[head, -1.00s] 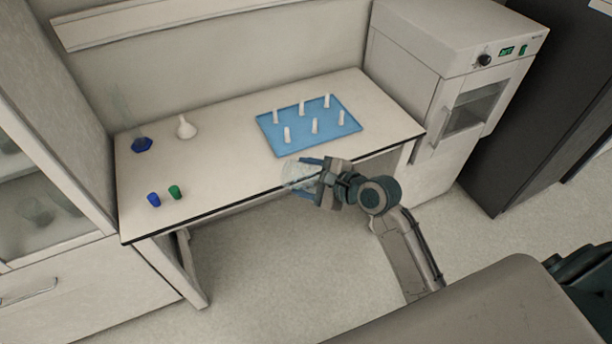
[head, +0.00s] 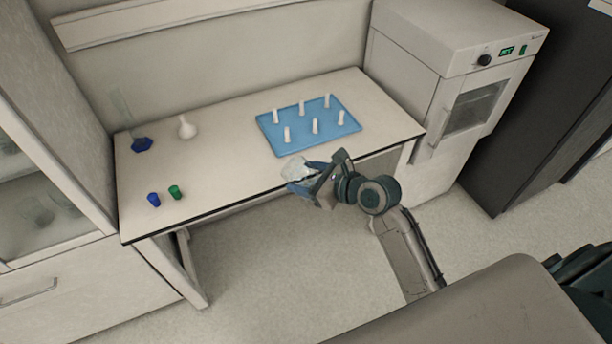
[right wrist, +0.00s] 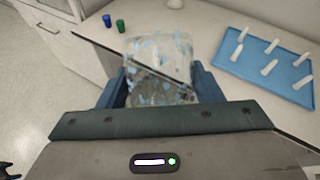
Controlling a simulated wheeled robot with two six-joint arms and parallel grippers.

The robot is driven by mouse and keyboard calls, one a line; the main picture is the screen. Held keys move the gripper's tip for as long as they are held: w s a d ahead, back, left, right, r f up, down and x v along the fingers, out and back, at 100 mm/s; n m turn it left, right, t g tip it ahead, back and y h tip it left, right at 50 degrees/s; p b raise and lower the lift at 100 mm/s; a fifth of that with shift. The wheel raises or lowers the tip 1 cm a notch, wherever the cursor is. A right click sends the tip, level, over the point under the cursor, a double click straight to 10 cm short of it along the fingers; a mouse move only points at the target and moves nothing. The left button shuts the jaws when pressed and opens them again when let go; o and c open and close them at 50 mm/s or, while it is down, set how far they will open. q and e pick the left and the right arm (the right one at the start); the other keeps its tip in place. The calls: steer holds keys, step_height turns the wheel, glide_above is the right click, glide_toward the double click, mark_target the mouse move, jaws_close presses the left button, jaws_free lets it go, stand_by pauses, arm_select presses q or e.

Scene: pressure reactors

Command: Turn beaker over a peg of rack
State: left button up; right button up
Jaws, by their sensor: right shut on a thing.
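The clear glass beaker (head: 297,168) is held by my right gripper (head: 303,177) near the front edge of the bench. In the right wrist view the beaker (right wrist: 158,70) sits between the two blue fingers of the right gripper (right wrist: 160,88), which are shut on it. It looks tilted. The blue rack (head: 330,143) lies on the bench behind and to the right of the beaker, with several white upright pegs (head: 314,126), all bare. The rack also shows at the right of the right wrist view (right wrist: 285,87). My left gripper is not in view.
A white oven (head: 455,75) stands right of the bench. The bench middle is clear.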

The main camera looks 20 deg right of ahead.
steer(key=n, duration=0.7)
stand_by(0.3)
steer(key=n+b, duration=0.1)
steer(key=n, duration=0.3)
steer(key=shift+f, duration=0.1)
steer(key=shift+n+b, duration=0.4)
steer(key=shift+n, duration=1.1)
